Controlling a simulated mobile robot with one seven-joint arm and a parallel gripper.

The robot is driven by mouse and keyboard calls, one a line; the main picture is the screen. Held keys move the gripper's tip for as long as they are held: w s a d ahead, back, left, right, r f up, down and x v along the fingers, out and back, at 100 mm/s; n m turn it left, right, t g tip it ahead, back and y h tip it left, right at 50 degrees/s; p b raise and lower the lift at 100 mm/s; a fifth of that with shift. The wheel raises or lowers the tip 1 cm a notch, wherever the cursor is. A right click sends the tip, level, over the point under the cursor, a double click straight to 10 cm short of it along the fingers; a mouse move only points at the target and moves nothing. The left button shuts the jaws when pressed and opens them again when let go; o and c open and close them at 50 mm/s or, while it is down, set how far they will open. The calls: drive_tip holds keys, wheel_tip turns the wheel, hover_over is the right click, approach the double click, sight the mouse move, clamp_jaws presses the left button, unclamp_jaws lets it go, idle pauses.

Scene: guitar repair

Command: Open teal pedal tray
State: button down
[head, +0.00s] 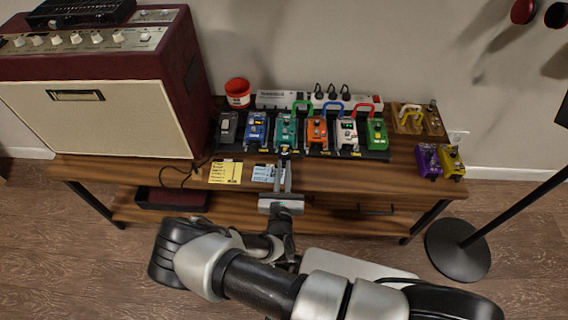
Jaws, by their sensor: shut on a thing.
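The teal pedal (286,129) sits in the row of pedals on the black board, between the blue pedal (257,128) and the orange pedal (317,130). My gripper (284,156) reaches over the table's front edge to the front of the teal pedal. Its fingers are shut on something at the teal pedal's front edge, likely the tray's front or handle. The fingers hide the held part, and I cannot tell how far the tray is out.
A white pedal (347,132) and a green pedal (377,133) stand to the right. Yellow (226,172) and blue (265,173) cards lie near the table's front edge. A large amplifier (100,95) fills the left. A stand base (457,250) is on the floor at right.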

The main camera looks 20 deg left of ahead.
drive_tip(key=shift+s+f, duration=0.1)
drive_tip(key=c, duration=1.8)
unclamp_jaws()
drive_tip(key=shift+o, duration=0.2)
drive_tip(key=p+v, duration=0.2)
drive_tip(key=v, duration=1.5)
drive_tip(key=shift+s, duration=0.25)
